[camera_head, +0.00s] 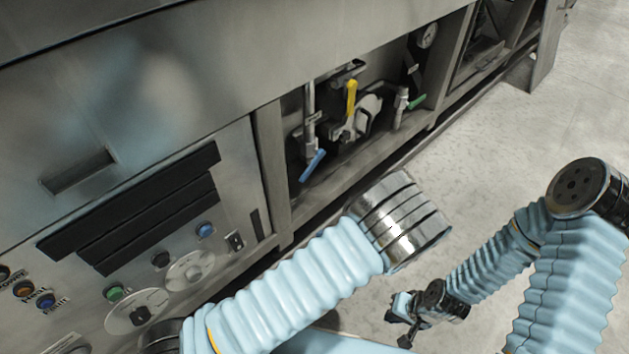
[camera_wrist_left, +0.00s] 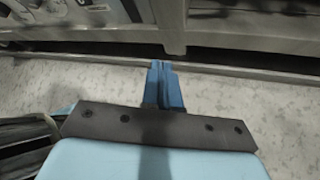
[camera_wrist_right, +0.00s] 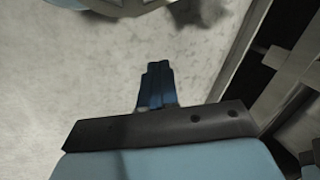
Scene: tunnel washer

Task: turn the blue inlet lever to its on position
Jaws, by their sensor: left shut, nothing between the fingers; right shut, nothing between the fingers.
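The blue inlet lever (camera_head: 312,166) shows in the head view, inside the open bay of the machine, at the lower end of a vertical pipe (camera_head: 309,105). Its handle slants down to the left. My left gripper (camera_wrist_left: 163,85) is shut and empty in the left wrist view, over the floor in front of the machine's lower edge. In the head view I cannot make it out behind my left arm. My right gripper (camera_head: 401,312) is low over the floor, well away from the lever. Its fingers (camera_wrist_right: 156,84) are shut and empty in the right wrist view.
A yellow lever (camera_head: 351,98) and a green lever (camera_head: 417,101) sit right of the blue one. A metal post (camera_head: 271,165) separates the bay from the control panel (camera_head: 225,262) with knobs and buttons. The floor (camera_head: 480,140) at right is clear.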

